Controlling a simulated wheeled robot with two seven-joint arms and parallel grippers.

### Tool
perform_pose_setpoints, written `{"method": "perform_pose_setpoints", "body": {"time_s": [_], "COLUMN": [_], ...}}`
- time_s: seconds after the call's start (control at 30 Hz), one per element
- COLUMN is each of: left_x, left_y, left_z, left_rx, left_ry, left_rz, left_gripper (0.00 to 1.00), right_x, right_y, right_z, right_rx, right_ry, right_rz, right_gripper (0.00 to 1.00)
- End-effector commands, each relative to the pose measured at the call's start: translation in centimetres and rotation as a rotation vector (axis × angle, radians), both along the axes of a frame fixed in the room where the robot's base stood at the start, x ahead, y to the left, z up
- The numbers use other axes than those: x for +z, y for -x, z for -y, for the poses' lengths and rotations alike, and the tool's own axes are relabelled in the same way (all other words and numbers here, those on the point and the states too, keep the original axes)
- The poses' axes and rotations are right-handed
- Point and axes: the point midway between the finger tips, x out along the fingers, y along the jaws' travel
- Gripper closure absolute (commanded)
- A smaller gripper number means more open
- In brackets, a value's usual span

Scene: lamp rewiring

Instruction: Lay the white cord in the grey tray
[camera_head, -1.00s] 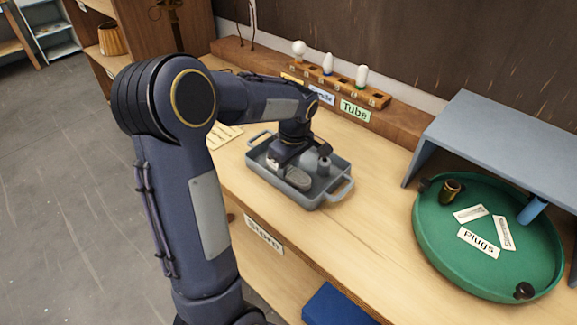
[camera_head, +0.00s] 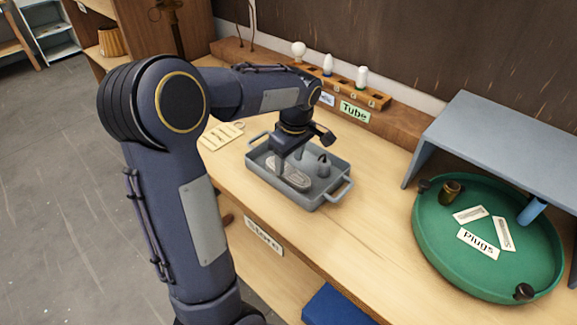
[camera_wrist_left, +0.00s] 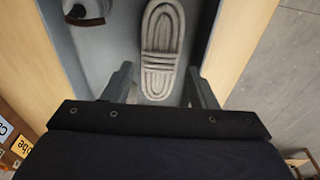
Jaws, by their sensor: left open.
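The white cord (camera_head: 293,180), a flat coiled bundle, lies on the floor of the grey tray (camera_head: 318,202), towards the tray's near side. My left gripper (camera_head: 287,163) is open and empty just above the cord. In the left wrist view the cord (camera_wrist_left: 160,40) lies lengthwise between the two spread fingers (camera_wrist_left: 160,88), apart from both. The grey tray also shows there around it (camera_wrist_left: 105,55). My right gripper is not in view.
A dark grey rounded item (camera_head: 324,168) stands in the tray beside the cord. A bulb rack (camera_head: 375,97) runs along the back. A grey shelf (camera_head: 490,125) and a green round tray (camera_head: 425,240) stand on the right. A card (camera_head: 222,135) lies left of the tray.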

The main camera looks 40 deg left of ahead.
Motion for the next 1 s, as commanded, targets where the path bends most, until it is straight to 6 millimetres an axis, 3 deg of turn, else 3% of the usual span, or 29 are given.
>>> {"method": "perform_pose_setpoints", "body": {"time_s": [0.1, 0.3, 0.57, 0.67, 0.77, 1.0], "left_x": [2.9, 6.6, 8.5, 8.8, 8.8, 6.6], "left_y": [-0.1, 0.0, 0.9, 3.1, 6.5, 15.1], "left_z": [0.4, 0.8, 1.4, 2.5, 4.6, 11.1], "left_rx": [-0.001, 0.0, -0.044, -0.178, -0.394, -0.954], "left_ry": [0.001, 0.0, 0.019, 0.066, 0.125, 0.152], "left_rz": [0.006, 0.004, 0.012, 0.048, 0.123, 0.372], "left_gripper": [0.48, 0.48, 0.48, 0.48, 0.48, 0.48], "right_x": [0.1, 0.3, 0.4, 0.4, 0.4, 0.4], "right_y": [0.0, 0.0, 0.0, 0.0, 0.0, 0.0], "right_z": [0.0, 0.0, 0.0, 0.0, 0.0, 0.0], "right_rx": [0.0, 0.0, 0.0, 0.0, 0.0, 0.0], "right_ry": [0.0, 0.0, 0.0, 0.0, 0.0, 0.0], "right_rz": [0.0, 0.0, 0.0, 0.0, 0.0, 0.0], "right_gripper": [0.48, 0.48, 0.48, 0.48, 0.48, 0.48]}}
